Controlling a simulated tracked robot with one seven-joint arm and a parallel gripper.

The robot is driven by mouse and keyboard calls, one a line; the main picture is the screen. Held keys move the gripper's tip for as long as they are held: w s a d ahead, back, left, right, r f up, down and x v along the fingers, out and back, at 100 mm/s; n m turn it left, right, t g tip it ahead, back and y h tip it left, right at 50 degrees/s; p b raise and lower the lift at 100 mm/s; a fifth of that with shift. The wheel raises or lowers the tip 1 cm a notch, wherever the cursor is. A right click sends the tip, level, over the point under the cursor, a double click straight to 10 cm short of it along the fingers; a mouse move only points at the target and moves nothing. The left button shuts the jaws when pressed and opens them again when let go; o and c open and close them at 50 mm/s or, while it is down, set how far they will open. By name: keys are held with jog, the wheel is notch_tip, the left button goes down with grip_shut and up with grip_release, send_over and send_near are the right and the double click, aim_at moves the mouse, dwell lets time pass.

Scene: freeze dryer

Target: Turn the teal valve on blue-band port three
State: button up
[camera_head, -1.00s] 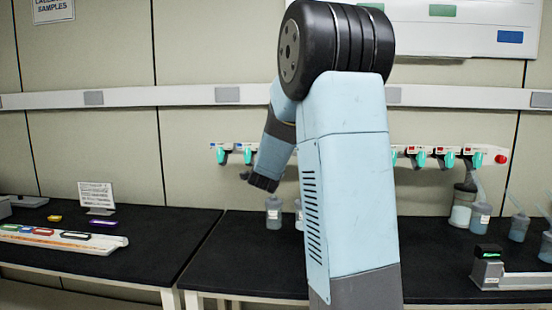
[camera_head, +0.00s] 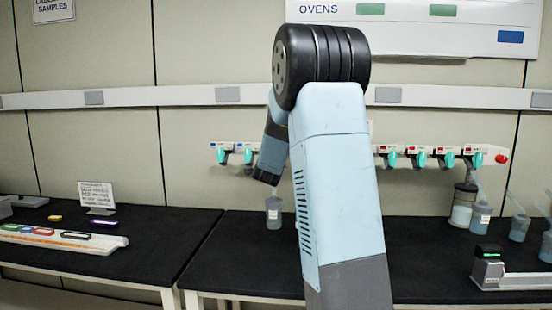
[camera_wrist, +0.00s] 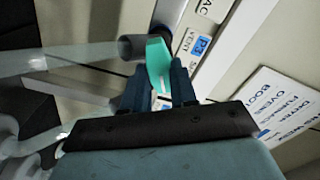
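In the wrist view a teal valve handle (camera_wrist: 158,62) lies between the two dark blue fingers of my gripper (camera_wrist: 160,82). The fingers are apart, with the handle's tip reaching into the gap; firm contact on both sides is not visible. A blue port label (camera_wrist: 201,46) sits beside it, its number too blurred to be sure of. In the head view two teal valves (camera_head: 223,157) (camera_head: 248,156) with blue marks show left of my arm. The manifold's middle is hidden behind my arm, and the fingers are not clearly visible there.
Several teal valves with red marks (camera_head: 421,158) and a red knob (camera_head: 501,158) are at right. A bottle (camera_head: 274,213) stands below my forearm. More bottles (camera_head: 480,216) and a small device (camera_head: 488,268) stand at right.

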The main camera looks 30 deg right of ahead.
grip_shut()
jog(key=n, duration=0.5)
jog(key=shift+a+n, duration=0.15)
jog(key=shift+n, duration=0.25)
jog(key=n, duration=0.6)
jog(key=shift+w+a, duration=0.1)
jog(key=shift+w, duration=0.05)
jog(key=n, duration=0.6)
jog(key=shift+a+f+n, duration=0.1)
jog(key=shift+n, duration=0.2)
jog(key=n, duration=0.5)
jog(key=shift+a+n, duration=0.1)
jog(key=shift+n, duration=0.2)
jog(key=shift+f, duration=0.1)
